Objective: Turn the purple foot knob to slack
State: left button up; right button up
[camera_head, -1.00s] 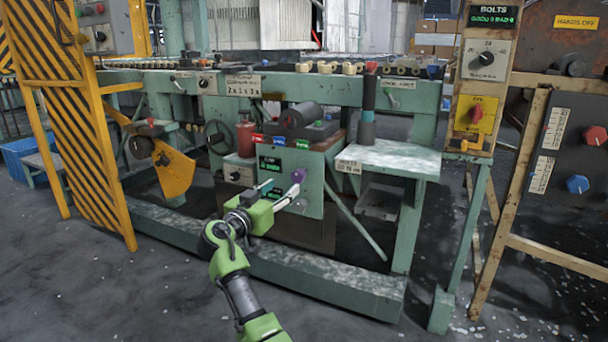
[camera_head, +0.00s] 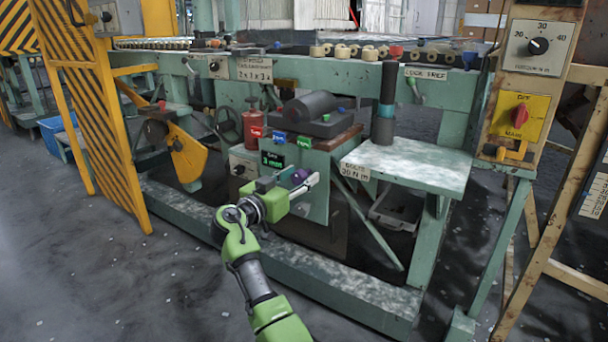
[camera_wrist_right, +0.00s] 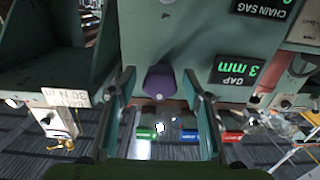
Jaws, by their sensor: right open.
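The purple foot knob (camera_head: 299,175) sits on the green front panel of the machine, under the small displays; it also shows in the right wrist view (camera_wrist_right: 159,82). My right gripper (camera_head: 301,179) reaches up to it from the front. In the wrist view its two fingers (camera_wrist_right: 159,92) are spread, one on each side of the knob, with a gap visible on both sides. Nothing is gripped. In the head view the fingers partly hide the knob. My left gripper is not in view.
A display reading GAP 3 mm (camera_wrist_right: 237,70) is beside the knob, near a CHAIN SAG display (camera_wrist_right: 262,8). Red, blue and green tags (camera_head: 280,136) sit above on the panel. A shelf (camera_head: 415,163) juts out at right; a yellow striped guard (camera_head: 85,105) stands at left.

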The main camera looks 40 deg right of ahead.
jog(key=c, duration=1.1)
